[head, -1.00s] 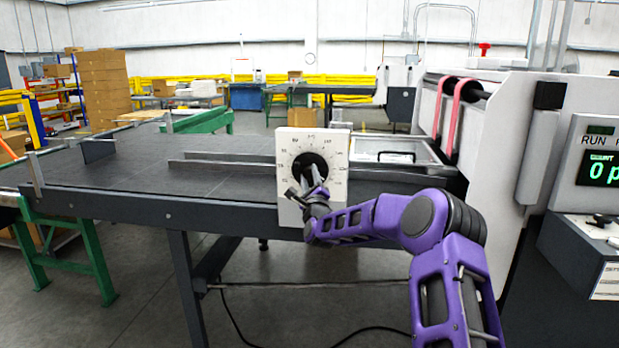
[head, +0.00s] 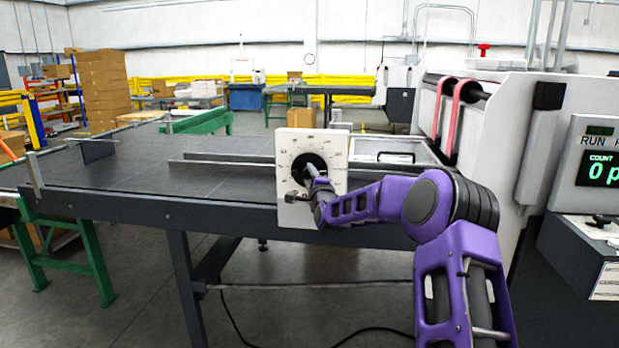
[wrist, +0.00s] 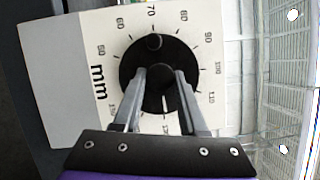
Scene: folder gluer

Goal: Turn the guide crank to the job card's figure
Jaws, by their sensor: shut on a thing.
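The guide crank (wrist: 154,42) is a black round disc with a knob and a central hub, on a white dial plate (head: 286,150) at the table's front edge. In the wrist view the plate (wrist: 65,60) carries "mm" and figures around the disc, with 70 nearest the knob. My gripper (wrist: 160,76) has its two grey fingers on either side of the dark part at the disc's middle and is shut on the crank. In the head view my gripper (head: 312,176) hides part of the disc. No job card figure can be read.
A dark feed table (head: 130,180) with long metal guide rails (head: 220,164) lies left of the dial. The white machine (head: 500,130) stands close on the right, with a "0" count display (head: 604,170). A white labelled sheet (head: 606,282) there is unreadable.

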